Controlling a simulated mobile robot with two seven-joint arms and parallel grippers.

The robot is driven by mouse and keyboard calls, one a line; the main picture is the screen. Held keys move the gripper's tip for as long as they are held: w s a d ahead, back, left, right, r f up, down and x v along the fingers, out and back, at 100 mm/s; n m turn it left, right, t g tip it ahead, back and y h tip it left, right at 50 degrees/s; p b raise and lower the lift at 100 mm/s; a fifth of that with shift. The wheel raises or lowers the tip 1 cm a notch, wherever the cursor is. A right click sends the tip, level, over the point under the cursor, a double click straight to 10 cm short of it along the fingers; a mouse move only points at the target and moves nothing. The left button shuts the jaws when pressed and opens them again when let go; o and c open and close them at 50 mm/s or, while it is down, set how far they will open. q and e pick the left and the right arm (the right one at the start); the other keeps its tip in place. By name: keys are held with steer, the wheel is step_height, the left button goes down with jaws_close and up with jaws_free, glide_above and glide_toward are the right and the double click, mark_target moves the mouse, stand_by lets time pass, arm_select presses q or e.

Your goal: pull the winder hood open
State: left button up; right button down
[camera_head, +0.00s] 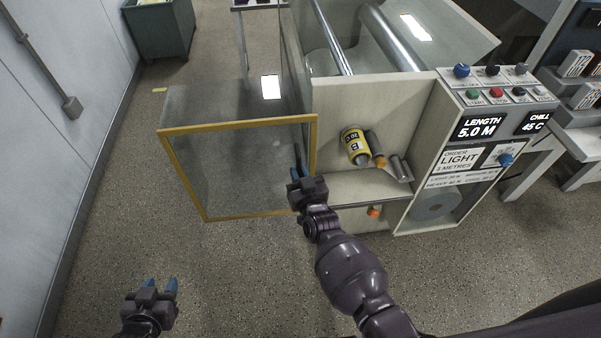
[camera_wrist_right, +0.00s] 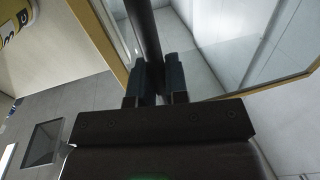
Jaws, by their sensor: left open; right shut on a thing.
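The winder hood (camera_head: 240,124) is a clear panel in a yellow frame, standing out to the left of the cream winder cabinet (camera_head: 375,95) in the head view. My right gripper (camera_head: 298,176) is at the hood's right side, near the cabinet's left edge. In the right wrist view its two fingers (camera_wrist_right: 163,80) are shut on a dark bar, the hood handle (camera_wrist_right: 146,35), with the clear panel and yellow frame (camera_wrist_right: 280,84) behind. My left gripper (camera_head: 160,286) is open and empty, low at the left above the floor.
A control panel (camera_head: 495,95) reading LENGTH 5.0 M stands at the right. A grey wall (camera_head: 60,110) runs along the left. Floor between wall and hood is clear.

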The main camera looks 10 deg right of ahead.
stand_by(0.3)
steer(key=c, duration=1.1)
jaws_free()
steer(key=shift+c, duration=0.2)
steer(key=v, duration=1.1)
steer(key=shift+w+f, duration=0.1)
